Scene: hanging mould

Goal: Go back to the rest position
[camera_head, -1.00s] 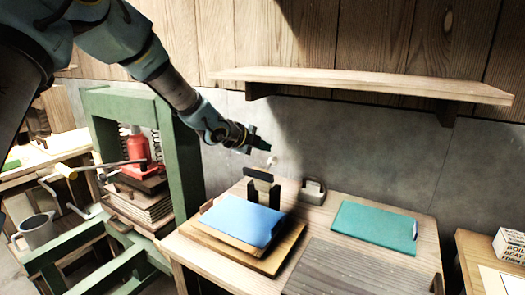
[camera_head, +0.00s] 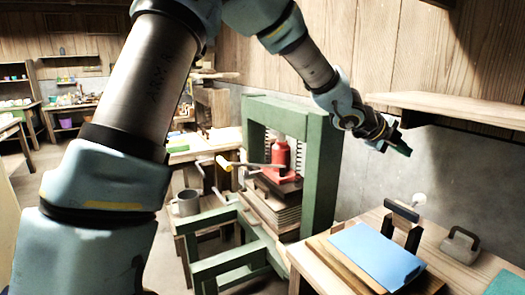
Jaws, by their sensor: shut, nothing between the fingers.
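My gripper (camera_head: 399,144) is at the end of my raised arm, at the right of the head view. It is shut and empty, in front of the grey wall and just below the wooden shelf. It is in the air above the wooden table, apart from everything on it. A blue sheet (camera_head: 377,256) lies on a wooden board on that table, below my gripper. A dark upright holder with a handle (camera_head: 401,212) stands behind the blue sheet.
A green press frame (camera_head: 322,170) with a red jack (camera_head: 281,155) stands left of the table. A wooden shelf (camera_head: 460,106) is close to my gripper. A grey block with a handle (camera_head: 461,245) and a teal sheet (camera_head: 506,284) lie on the table. A grey jug (camera_head: 186,203) stands further left.

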